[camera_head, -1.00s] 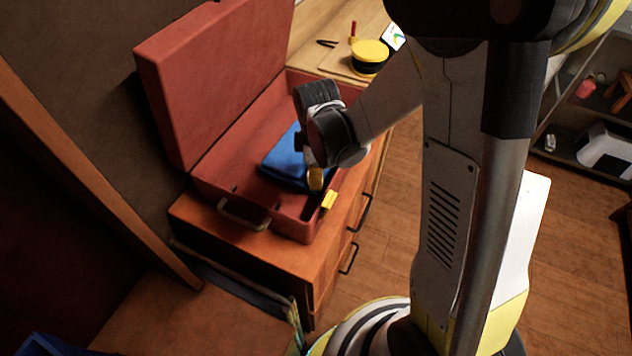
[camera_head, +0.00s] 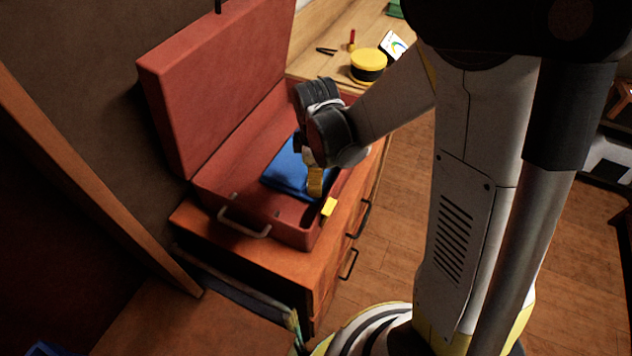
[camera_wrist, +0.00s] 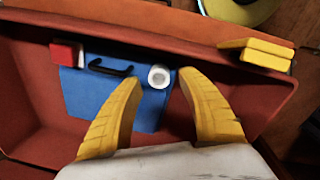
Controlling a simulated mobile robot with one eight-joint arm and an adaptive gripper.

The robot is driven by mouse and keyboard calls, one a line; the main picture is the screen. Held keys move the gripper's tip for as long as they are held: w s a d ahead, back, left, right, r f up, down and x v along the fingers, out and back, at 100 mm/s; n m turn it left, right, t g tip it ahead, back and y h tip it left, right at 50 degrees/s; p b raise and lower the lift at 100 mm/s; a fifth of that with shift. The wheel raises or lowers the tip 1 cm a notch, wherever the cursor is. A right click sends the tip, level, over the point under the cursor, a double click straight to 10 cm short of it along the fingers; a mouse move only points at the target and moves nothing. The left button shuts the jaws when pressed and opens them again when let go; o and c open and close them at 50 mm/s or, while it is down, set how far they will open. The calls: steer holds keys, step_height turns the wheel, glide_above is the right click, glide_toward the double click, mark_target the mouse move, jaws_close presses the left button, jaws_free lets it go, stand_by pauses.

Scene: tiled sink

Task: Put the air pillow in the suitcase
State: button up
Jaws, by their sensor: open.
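The air pillow appears to be the blue flat item (camera_head: 287,170) lying inside the open red suitcase (camera_head: 208,181). In the wrist view the blue item (camera_wrist: 83,97) shows a black handle and a round white cap. My gripper (camera_wrist: 160,100) is open, with its two yellow fingers spread over the blue item and nothing visible held between them. In the head view my gripper (camera_head: 315,181) is low over the suitcase's near right part, and my wrist hides some of the blue item. Whether the fingers touch it is unclear.
The suitcase lid stands up at the left. A yellow block (camera_head: 329,207) sits at the suitcase's front right rim. The suitcase rests on a wooden cabinet (camera_head: 285,262). Behind it, a wooden top holds a yellow-lidded round container (camera_head: 368,65). Open floor lies to the right.

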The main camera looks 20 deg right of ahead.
steer(key=s+r+m+t, duration=0.2)
steer(key=s+r+m, duration=0.1)
steer(key=r, duration=0.3)
steer(key=s+r+m+t+p, duration=0.1)
steer(key=s+r+m+t, duration=0.1)
steer(key=s+r+m, duration=0.2)
steer(key=s+d+r+m+t+p, duration=0.1)
steer(key=s+r+m, duration=0.3)
steer(key=r, duration=0.6)
steer(key=m+t, duration=0.1)
steer(key=m, duration=0.1)
steer(key=shift+s+m, duration=0.2)
steer(key=shift+m, duration=0.1)
steer(key=shift+d+r, duration=0.1)
